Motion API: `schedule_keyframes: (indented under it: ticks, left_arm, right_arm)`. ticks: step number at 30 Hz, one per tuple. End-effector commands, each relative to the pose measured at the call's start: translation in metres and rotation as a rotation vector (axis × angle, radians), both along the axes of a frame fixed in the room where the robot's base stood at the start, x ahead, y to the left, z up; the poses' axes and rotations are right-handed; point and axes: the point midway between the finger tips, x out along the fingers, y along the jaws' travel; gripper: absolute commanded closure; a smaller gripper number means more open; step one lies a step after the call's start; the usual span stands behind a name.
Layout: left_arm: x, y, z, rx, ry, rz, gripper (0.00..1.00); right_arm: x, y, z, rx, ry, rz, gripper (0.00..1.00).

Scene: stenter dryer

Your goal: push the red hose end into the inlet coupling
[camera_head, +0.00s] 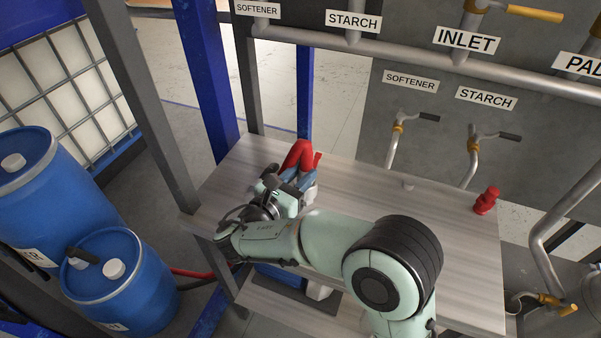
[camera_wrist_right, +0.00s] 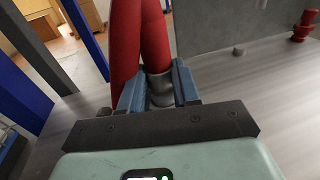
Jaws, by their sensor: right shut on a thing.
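My right gripper (camera_head: 297,182) is over the left part of the table, its blue fingers shut on the red hose (camera_head: 297,156). In the right wrist view, the hose (camera_wrist_right: 152,40) rises in a bent loop beyond the fingers. A grey collar (camera_wrist_right: 161,88) on it sits between the fingertips of the right gripper (camera_wrist_right: 158,92). The hose's open mouth is not clearly visible. An INLET label (camera_head: 465,40) hangs on a pipe at the upper right, well away from the gripper. I cannot clearly pick out the inlet coupling. My left gripper is not in view.
A red fitting (camera_head: 487,200) stands at the right of the wooden table (camera_head: 440,225). SOFTENER and STARCH taps (camera_head: 399,125) hang behind the table. Blue drums (camera_head: 118,275) stand at left, and a grey post (camera_head: 140,95) rises near the table's left corner.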

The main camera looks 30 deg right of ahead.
Motion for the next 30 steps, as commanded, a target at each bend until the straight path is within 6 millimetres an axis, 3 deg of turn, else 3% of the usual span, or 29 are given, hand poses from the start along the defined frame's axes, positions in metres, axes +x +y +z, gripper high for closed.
schedule_keyframes:
  ticks: [9,10,12,24,30]
  left_arm:
    - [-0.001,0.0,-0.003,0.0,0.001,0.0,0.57]
    - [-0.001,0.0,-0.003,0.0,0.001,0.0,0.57]
    - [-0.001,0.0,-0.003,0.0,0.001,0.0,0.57]
    - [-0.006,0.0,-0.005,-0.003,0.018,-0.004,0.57]
    - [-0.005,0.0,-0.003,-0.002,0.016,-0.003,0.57]
  right_arm:
    - [0.0,0.0,-0.008,-0.001,0.002,0.0,1.0]
    - [0.0,0.0,-0.008,-0.001,0.002,0.0,0.62]
    - [0.0,0.0,-0.008,-0.001,0.002,0.0,0.4]
    - [0.0,0.001,-0.008,0.0,0.002,0.001,0.39]
    - [-0.016,0.035,-0.006,0.0,0.002,0.007,0.39]
